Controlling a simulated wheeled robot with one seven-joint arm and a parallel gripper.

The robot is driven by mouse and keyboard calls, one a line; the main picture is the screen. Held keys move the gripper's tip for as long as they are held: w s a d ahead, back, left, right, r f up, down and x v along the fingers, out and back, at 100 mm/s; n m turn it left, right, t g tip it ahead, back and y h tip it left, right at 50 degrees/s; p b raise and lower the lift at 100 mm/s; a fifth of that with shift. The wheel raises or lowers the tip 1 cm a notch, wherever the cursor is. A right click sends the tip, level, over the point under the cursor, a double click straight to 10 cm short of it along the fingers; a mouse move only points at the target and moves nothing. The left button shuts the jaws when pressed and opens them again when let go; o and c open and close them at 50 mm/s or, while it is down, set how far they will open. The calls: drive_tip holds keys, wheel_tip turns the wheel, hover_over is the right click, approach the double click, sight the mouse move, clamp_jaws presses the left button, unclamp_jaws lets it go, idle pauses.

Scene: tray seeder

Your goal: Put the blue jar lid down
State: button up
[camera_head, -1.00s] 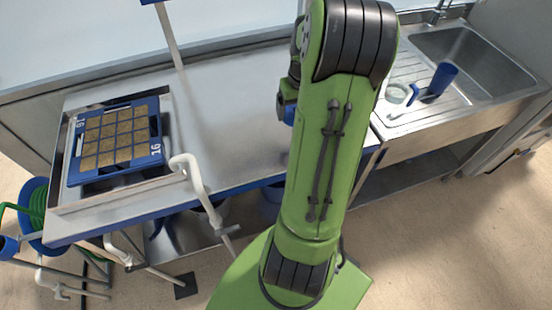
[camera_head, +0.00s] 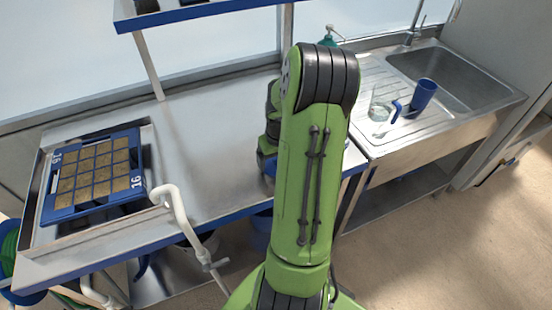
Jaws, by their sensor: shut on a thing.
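My gripper (camera_head: 268,163) is mostly hidden behind my green arm, over the right part of the steel bench (camera_head: 205,125). A small patch of blue shows at its lower end, which I take to be the blue jar lid (camera_head: 265,165); the rest of it is hidden. The gripper is shut on it. I cannot tell whether the lid touches the bench top.
A blue seed tray (camera_head: 50,190) with brown cells lies in a metal frame at the left. A white bent pipe (camera_head: 175,205) rises at the front edge. A blue cup (camera_head: 423,95) and a clear jar (camera_head: 380,110) stand by the sink (camera_head: 455,75).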

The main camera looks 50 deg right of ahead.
drive_tip(key=o, duration=0.8)
drive_tip(key=shift+f, duration=0.1)
wheel_tip(320, 180, up, 12)
drive_tip(key=s+a+p, duration=0.1)
drive_tip(key=s+p, duration=0.1)
drive_tip(key=p, duration=0.1)
drive_tip(key=w+a+r+n, duration=0.1)
drive_tip(key=w+a+r, duration=0.25)
drive_tip(key=a, duration=0.25)
drive_tip(key=s+a+r+n+t+h, duration=0.15)
drive_tip(key=a+r, duration=0.45)
drive_tip(key=a, duration=0.6)
drive_tip(key=s+a+n, duration=0.1)
drive_tip(key=s+a, duration=0.1)
drive_tip(key=a, duration=0.2)
drive_tip(key=s+a+r+n+t+y, duration=0.1)
drive_tip(key=s+a, duration=0.2)
drive_tip(key=s+a+n+t+y, duration=0.1)
drive_tip(key=s+a, duration=0.2)
drive_tip(key=a, duration=0.1)
drive_tip(key=shift+s+a+r+n+t+y, duration=0.2)
drive_tip(key=shift+s+a+n+t+y, duration=0.05)
drive_tip(key=shift+a+n, duration=0.1)
drive_tip(key=shift+d+r+p, duration=0.15)
drive_tip(key=shift+r+p, duration=0.1)
drive_tip(key=shift+p, duration=0.05)
